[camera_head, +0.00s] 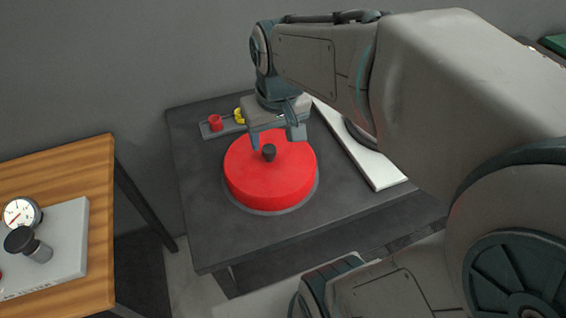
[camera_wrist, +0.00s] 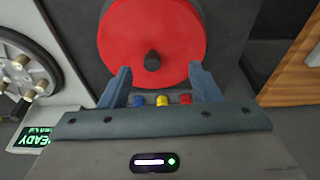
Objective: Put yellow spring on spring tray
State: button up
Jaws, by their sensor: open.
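A small yellow piece, likely the yellow spring (camera_head: 239,115), is at a narrow grey strip-like tray (camera_head: 206,133) at the back of the dark table. It also shows in the wrist view (camera_wrist: 161,101), between a blue piece (camera_wrist: 138,101) and a red piece (camera_wrist: 185,99). I cannot tell whether the strip is the spring tray. My gripper (camera_head: 276,141) is open and empty, above the back of a large red disc with a black knob. In the wrist view my fingers (camera_wrist: 160,70) are spread, and the gripper body hides the area just below the small pieces.
The red disc (camera_head: 260,178) fills the middle of the dark table (camera_head: 215,243). A long white panel (camera_head: 375,166) lies to its right. A wooden table (camera_head: 60,170) with a gauge (camera_head: 21,214) stands at left. The wrist view shows a wheel hub (camera_wrist: 22,78) and a "READY" display (camera_wrist: 32,138).

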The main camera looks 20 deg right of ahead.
jog(key=s+f, duration=0.3)
jog(key=s, duration=0.4)
jog(key=shift+s+f, duration=0.15)
jog(key=shift+f, duration=0.1)
